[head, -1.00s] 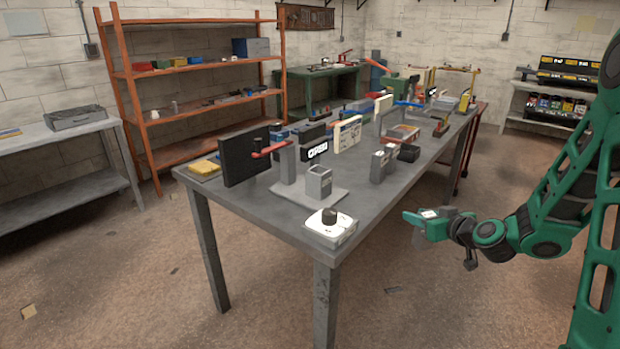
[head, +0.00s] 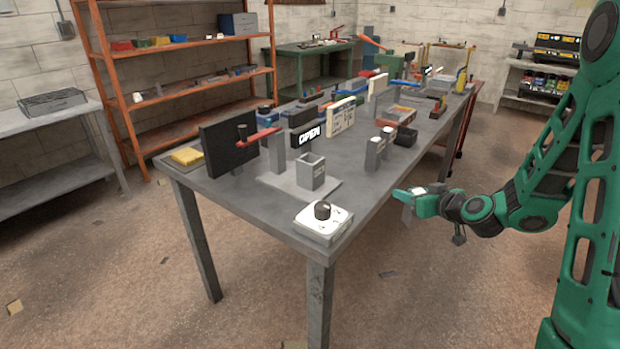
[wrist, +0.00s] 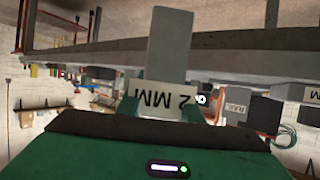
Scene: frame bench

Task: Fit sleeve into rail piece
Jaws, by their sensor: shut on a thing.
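My gripper (head: 415,197) is out over the open floor to the right of the bench's near corner in the head view. It is shut on a grey block-like piece (wrist: 168,48), probably the sleeve, which sticks out from the jaws in the wrist view. A white label reading "2 MM" (wrist: 168,103) shows at the jaws below it. On the bench's near end a grey base plate (head: 275,186) carries an upright hollow grey block (head: 311,172) with an open top. I cannot tell for certain which one is the rail piece.
A white box with a black knob (head: 322,220) sits on the near corner of the grey bench (head: 240,215). A black panel (head: 229,146), a red-handled part (head: 258,136) and two grey posts (head: 380,150) stand nearby. The floor right of the bench is clear.

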